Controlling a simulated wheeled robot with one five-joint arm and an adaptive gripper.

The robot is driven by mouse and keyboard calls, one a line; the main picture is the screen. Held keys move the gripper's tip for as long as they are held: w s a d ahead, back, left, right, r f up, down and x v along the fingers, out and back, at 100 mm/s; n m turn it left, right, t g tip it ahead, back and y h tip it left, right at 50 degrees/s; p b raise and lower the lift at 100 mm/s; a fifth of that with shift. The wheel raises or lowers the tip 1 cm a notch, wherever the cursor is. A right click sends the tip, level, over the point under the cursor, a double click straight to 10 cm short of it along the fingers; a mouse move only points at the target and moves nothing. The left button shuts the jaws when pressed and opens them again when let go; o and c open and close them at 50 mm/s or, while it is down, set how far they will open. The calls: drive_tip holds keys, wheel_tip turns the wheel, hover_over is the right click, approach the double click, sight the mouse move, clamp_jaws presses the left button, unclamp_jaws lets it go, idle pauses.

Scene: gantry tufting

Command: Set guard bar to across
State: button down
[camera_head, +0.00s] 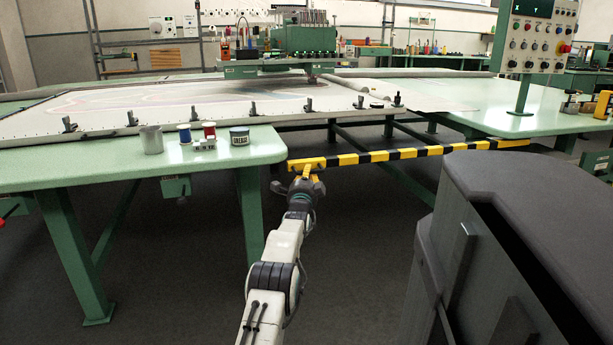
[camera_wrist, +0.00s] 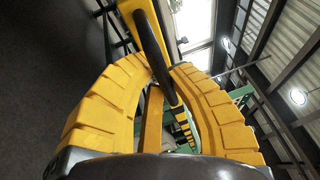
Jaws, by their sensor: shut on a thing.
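The guard bar (camera_head: 412,152) is a long yellow and black striped bar. It lies roughly level across the gap between the left green table and the right green table. Its right end is by the right table's front edge, and its left end is close to the left table's corner. My gripper (camera_head: 307,172) is at the left end, shut on the bar. The exact contact is partly hidden.
The left green table (camera_head: 100,170) holds a metal cup (camera_head: 151,140), thread spools (camera_head: 209,130) and a grease tin (camera_head: 240,136). A control panel (camera_head: 537,40) stands on the right table (camera_head: 490,125). A large dark grey body fills the lower right. Floor is open below the bar.

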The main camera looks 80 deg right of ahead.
drive_tip(key=shift+w, duration=0.3)
drive_tip(key=c, duration=1.5)
unclamp_jaws()
drive_tip(key=shift+w+a, duration=0.1)
drive_tip(key=shift+w, duration=0.1)
drive_tip(key=o, duration=0.4)
drive_tip(key=shift+s, duration=0.15)
drive_tip(key=shift+s, duration=0.1)
drive_tip(key=shift+a, duration=0.15)
drive_tip(key=shift+a+f, duration=0.3)
drive_tip(key=shift+a, duration=1.6)
drive_tip(key=shift+a+f, duration=0.35)
drive_tip(key=shift+a, duration=1.6)
drive_tip(key=shift+a+f, duration=0.3)
drive_tip(key=shift+a, duration=1.6)
